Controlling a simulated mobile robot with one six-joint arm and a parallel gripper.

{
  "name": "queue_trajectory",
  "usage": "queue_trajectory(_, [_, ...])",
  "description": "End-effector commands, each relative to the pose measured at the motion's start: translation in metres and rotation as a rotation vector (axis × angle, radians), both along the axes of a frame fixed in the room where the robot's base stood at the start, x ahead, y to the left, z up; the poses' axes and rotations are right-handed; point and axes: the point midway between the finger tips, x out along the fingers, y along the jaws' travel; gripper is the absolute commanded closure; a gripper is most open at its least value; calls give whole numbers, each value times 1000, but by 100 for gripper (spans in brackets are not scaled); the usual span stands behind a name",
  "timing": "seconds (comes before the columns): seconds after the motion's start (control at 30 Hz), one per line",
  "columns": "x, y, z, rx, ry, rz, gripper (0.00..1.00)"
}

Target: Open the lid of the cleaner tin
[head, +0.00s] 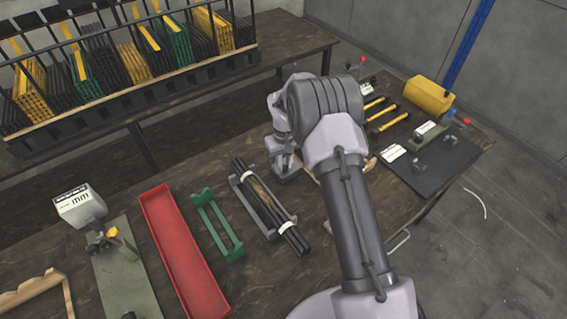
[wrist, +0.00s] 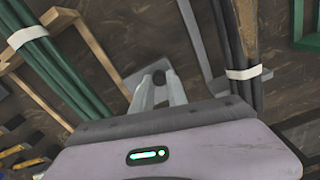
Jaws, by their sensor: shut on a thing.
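A small grey square piece, which looks like the cleaner tin's lid (wrist: 134,78), lies under my fingertips in the wrist view. A dark round knob (wrist: 158,76) shows between the fingers. My gripper (wrist: 160,90) is shut on this knob. In the head view my gripper (head: 283,160) points down at the grey tin (head: 291,175) on the bench, right of the bundled black rods. My arm hides part of the tin there. I cannot tell whether the lid is raised from the tin.
A grey rack (head: 291,216) with banded black rods stands close on the left. Further left are a green rack (head: 232,240) and a red tray (head: 178,255). A dark board (head: 430,165) with clamps lies at right. A wooden piece is partly behind my arm.

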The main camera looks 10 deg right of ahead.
Motion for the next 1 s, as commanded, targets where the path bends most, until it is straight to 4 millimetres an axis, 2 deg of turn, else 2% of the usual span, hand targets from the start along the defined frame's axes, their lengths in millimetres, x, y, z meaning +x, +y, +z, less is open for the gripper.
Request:
queue_trajectory(0.17, [-3,-6,2,0,0,93,100])
queue_trajectory(0.5, [-9,-27,2,1,1,399,100])
queue_trajectory(1.0, [-4,-61,1,0,0,872,100])
